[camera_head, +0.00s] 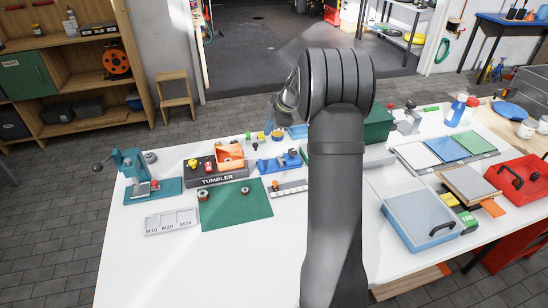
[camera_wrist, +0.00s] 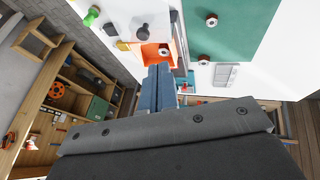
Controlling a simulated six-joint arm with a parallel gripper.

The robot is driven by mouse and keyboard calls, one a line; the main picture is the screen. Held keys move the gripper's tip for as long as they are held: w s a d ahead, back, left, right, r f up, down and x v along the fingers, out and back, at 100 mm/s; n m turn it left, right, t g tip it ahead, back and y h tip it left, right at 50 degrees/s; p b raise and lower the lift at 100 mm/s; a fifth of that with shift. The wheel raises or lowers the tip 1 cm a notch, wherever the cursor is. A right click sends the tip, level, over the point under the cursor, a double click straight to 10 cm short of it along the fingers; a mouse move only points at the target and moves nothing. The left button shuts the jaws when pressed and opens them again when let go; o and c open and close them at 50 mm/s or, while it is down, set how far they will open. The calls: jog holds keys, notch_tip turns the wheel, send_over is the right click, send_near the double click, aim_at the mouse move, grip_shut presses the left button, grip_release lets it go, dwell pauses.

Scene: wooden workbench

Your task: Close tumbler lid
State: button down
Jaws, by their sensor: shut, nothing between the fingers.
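The tumbler (camera_head: 217,180) is a dark base with white "TUMBLER" lettering, standing at the back left of the white bench. An orange open-topped box part (camera_head: 230,157) sits on its right side; I cannot tell which piece is the lid. In the wrist view the orange part (camera_wrist: 151,52) shows just beyond my gripper (camera_wrist: 158,70). My gripper's two blue-grey fingers are shut together with nothing between them. They appear apart from the orange part, and they hide some of the tumbler.
A green mat (camera_head: 236,208) with small round parts lies in front of the tumbler. A teal press (camera_head: 150,178) stands to its left, and a blue fixture (camera_head: 279,162) to its right. A labelled tray (camera_head: 171,222) lies at front left. The bench's front middle is clear.

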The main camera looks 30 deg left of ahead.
jog(key=s+d+f+m+t+y, duration=0.1)
jog(key=s+d+f+m, duration=0.1)
jog(key=d, duration=0.3)
jog(key=s+d+f+m+t+y, duration=0.1)
jog(key=s+d+f+t, duration=0.15)
jog(key=d, duration=0.25)
jog(key=w+a+r+x, duration=0.1)
jog(key=x, duration=1.1)
jog(key=shift+w+r+g, duration=0.2)
jog(key=shift+w+g, duration=0.15)
jog(key=shift+g, duration=0.1)
jog(key=shift+w, duration=0.1)
